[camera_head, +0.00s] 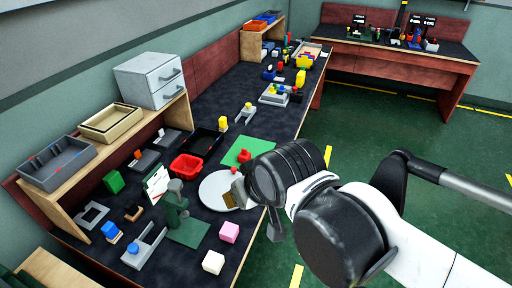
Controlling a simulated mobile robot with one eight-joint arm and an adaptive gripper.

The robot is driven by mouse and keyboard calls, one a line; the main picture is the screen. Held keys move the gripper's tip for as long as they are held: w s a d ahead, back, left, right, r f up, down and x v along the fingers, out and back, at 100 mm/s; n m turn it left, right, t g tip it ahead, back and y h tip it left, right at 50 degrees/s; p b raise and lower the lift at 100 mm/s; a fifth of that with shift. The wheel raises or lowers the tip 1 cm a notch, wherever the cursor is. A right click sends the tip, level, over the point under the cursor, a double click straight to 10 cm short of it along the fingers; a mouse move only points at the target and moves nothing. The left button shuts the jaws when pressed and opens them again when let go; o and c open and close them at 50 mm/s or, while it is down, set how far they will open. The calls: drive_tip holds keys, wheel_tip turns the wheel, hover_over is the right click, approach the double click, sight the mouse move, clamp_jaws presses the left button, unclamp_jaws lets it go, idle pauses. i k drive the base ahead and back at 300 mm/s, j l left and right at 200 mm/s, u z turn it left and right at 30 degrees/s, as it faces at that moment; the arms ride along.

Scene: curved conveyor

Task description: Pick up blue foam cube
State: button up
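A small blue block (110,230) lies near the front left of the dark table, touching a yellow-orange piece. It is the most cube-like blue thing I see, but I cannot tell whether it is foam. A rounder blue piece (133,248) sits on a grey fixture (146,246) to its right. My gripper (256,212) is over the table's right edge, beside the round white plate (217,190), well to the right of the blue block. Its two fingers look spread apart with nothing visible between them. The arm hides part of the plate's right side.
A pink cube (229,231) and a white cube (213,262) lie near the front edge. A green fixture (175,204) stands between my gripper and the blue block. A red bin (186,167), a green block (113,181) and a wooden shelf (66,190) are behind.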

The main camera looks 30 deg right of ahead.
sight(281, 91)
drive_tip(key=i+l, duration=0.15)
drive_tip(key=l, duration=0.3)
drive_tip(key=i+l, duration=0.15)
drive_tip(key=l, duration=0.3)
drive_tip(key=i+l, duration=0.15)
drive_tip(key=l, duration=0.3)
drive_tip(key=i+l, duration=0.15)
drive_tip(key=l, duration=0.3)
drive_tip(key=i+l, duration=0.15)
drive_tip(key=l, duration=0.3)
drive_tip(key=i+l, duration=0.15)
drive_tip(key=l, duration=0.3)
drive_tip(key=i+l, duration=0.15)
drive_tip(key=l, duration=0.3)
drive_tip(key=i+l, duration=0.15)
drive_tip(key=l, duration=0.3)
drive_tip(key=u, duration=0.05)
